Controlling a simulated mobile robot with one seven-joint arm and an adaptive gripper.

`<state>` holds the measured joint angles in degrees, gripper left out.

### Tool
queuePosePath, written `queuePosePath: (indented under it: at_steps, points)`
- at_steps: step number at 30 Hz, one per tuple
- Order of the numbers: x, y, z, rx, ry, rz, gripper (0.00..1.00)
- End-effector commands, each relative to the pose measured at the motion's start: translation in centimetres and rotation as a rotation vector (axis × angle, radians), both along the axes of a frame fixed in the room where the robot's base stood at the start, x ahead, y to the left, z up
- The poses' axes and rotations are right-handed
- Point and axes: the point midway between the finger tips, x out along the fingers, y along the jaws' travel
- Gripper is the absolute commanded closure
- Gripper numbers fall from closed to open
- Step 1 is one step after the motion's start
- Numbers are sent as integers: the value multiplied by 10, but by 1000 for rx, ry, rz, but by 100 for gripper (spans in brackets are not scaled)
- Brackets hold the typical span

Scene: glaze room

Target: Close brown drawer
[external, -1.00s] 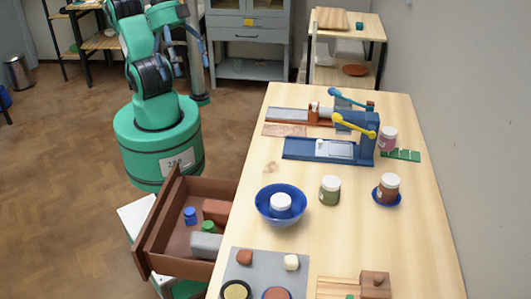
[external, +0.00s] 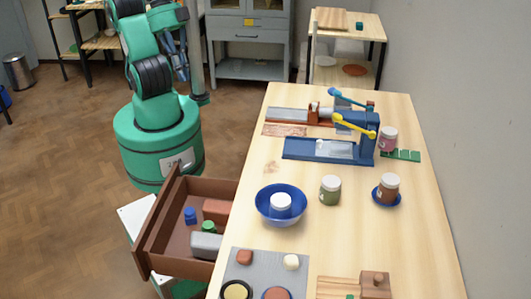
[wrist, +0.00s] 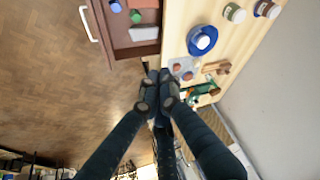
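The brown drawer (external: 156,232) is pulled out from the left side of the wooden table. It holds a blue jar, a green jar, a red-brown block and a grey block. In the wrist view the drawer (wrist: 151,48) is at the top, with a pale bar handle (wrist: 88,24) to the left of its front. My gripper (external: 183,76) is in the air beyond the drawer, apart from it. In the wrist view my gripper (wrist: 159,75) has its dark fingers together at the tips, with nothing seen between them.
The table (external: 330,239) carries a blue bowl (external: 268,207) with a white-lidded jar, a green jar (external: 330,190), a blue lever device (external: 330,148) and a grey mat (external: 268,268). Open wooden floor (external: 70,190) lies left of the drawer.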

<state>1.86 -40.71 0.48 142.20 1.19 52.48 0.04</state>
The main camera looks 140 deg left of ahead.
Motion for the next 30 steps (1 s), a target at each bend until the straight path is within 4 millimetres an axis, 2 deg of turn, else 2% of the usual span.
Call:
queuePosePath:
  at_steps: [17,30]
  points:
    - [37,-44,-51,167,280,-247,100]
    - [61,-89,-97,348,479,-450,100]
